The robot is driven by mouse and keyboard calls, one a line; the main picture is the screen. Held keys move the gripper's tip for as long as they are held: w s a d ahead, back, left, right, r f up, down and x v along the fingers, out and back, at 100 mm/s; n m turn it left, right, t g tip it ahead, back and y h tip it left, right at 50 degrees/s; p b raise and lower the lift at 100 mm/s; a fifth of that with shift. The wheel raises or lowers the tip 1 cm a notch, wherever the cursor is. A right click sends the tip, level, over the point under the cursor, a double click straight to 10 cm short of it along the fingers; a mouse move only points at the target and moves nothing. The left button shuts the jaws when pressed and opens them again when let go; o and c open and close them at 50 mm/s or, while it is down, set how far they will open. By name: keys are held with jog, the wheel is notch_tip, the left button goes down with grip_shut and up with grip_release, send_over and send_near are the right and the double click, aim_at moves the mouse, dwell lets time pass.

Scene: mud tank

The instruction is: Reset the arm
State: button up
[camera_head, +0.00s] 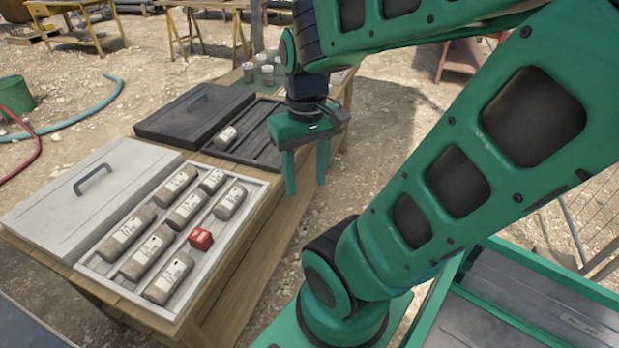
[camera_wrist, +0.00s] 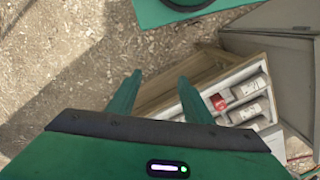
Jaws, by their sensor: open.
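My gripper (camera_head: 306,178) is open and empty, pointing down in the air by the right edge of the wooden table (camera_head: 262,262). Its two green fingers stand apart, and the wrist view shows them (camera_wrist: 158,98) with gravel and the table's edge beyond. My green arm is bent across the right half of the head view. Nothing is between the fingers.
On the table, a light tray (camera_head: 252,180) holds several labelled core samples (camera_head: 187,208) and a red block (camera_head: 200,239). A dark tray (camera_head: 262,158) behind holds one sample (camera_head: 226,138). Several jars (camera_head: 268,72) stand at the table's back. Gravel ground lies right of it.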

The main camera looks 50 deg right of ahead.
jog(key=shift+s+d+m, duration=0.2)
jog(key=shift+s+m, duration=0.7)
jog(key=shift+s, duration=0.05)
jog(key=shift+w+f, duration=0.25)
jog(key=shift+w, duration=0.4)
